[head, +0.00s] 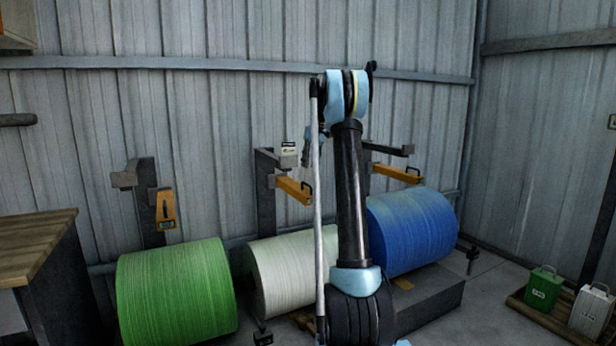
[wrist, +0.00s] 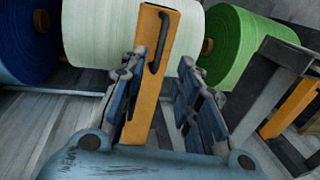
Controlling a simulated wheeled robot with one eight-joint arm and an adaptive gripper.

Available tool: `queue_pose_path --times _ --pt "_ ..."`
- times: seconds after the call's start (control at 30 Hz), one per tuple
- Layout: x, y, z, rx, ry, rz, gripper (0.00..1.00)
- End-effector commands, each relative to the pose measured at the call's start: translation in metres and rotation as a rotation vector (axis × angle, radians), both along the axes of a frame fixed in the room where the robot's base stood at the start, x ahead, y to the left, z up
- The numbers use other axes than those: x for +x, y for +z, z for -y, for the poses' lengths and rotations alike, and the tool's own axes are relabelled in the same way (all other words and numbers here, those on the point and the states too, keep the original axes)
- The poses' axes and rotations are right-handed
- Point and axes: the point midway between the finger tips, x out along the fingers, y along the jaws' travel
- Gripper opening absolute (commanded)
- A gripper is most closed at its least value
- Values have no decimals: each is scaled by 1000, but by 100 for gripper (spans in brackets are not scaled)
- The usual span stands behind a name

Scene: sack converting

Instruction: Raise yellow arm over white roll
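The yellow arm (head: 294,190) sticks out from a dark post above the white roll (head: 285,272), roughly level, with a black handle near its end. In the wrist view the yellow arm (wrist: 142,92) rises between and beyond my fingers, its black handle (wrist: 159,45) near the fingertips. The white roll (wrist: 100,35) lies behind it. My gripper (wrist: 161,66) is open, its two blue fingers apart on either side of the yellow arm; I see no contact with the handle. In the head view my arm covers the right end of the white roll and mostly hides the gripper.
A blue roll (head: 410,230) stands right under another lowered yellow arm (head: 397,173). A wooden-topped bench (head: 35,240) is at far left; green (head: 542,288) and white cans (head: 590,310) stand right.

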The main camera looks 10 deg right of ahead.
Motion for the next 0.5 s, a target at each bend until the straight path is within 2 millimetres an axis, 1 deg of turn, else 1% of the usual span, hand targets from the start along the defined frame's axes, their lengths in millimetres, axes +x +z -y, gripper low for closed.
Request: queue_pose_path --times 0.03,0.1,0.2,0.33,0.5 --pt "1 10 2 0 -1 0 30" --pt "1 21 4 0 0 0 30" --pt "2 33 6 0 0 0 30" --pt "2 43 8 0 1 0 30" --pt "3 47 9 0 1 0 30"
